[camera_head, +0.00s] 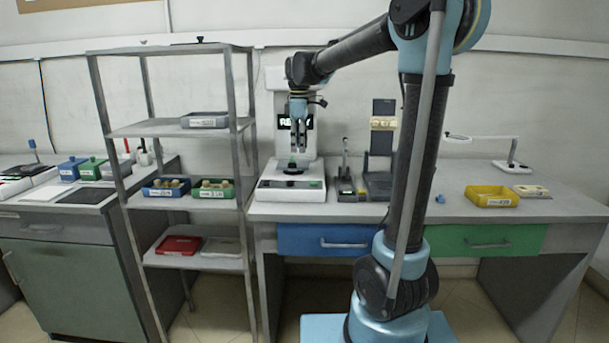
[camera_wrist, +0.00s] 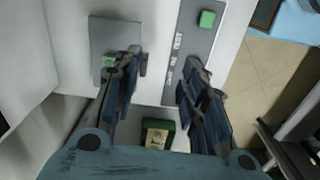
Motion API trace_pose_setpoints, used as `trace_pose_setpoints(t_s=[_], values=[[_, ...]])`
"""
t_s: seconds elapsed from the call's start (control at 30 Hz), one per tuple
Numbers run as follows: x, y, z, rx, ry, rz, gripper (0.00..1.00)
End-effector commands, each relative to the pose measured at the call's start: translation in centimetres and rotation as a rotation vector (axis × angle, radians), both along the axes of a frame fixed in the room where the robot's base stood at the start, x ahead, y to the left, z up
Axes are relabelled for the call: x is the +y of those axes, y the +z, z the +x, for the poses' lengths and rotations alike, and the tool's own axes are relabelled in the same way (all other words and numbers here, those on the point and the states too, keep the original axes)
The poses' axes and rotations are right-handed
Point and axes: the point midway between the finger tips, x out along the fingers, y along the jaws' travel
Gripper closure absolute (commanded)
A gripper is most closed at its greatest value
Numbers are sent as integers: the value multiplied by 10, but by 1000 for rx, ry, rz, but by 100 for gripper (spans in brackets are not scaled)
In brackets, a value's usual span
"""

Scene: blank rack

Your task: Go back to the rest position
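My arm reaches from the blue and dark column over the desk to the white machine (camera_head: 290,188) with a lit green display. My gripper (camera_head: 298,148) points down above the machine's dark round plate (camera_head: 291,171). In the wrist view my gripper (camera_wrist: 158,78) has its two fingers well apart, with nothing held between them. Below the fingers is a small green-edged piece with a pale centre (camera_wrist: 157,134), apart from them. The machine's grey panel with a green button (camera_wrist: 207,19) lies beside the right finger.
A metal rack (camera_head: 240,130) stands left of the machine, with bins on its shelves. A dark stand (camera_head: 380,150) is close to the machine's right.

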Motion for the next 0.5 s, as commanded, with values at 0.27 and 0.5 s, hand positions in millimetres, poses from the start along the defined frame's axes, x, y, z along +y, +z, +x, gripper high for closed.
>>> trace_pose_setpoints(t_s=[0.27,0.5], values=[[-36,-6,-28,-15,-138,9,61],[-79,-23,-75,-39,-341,22,61]])
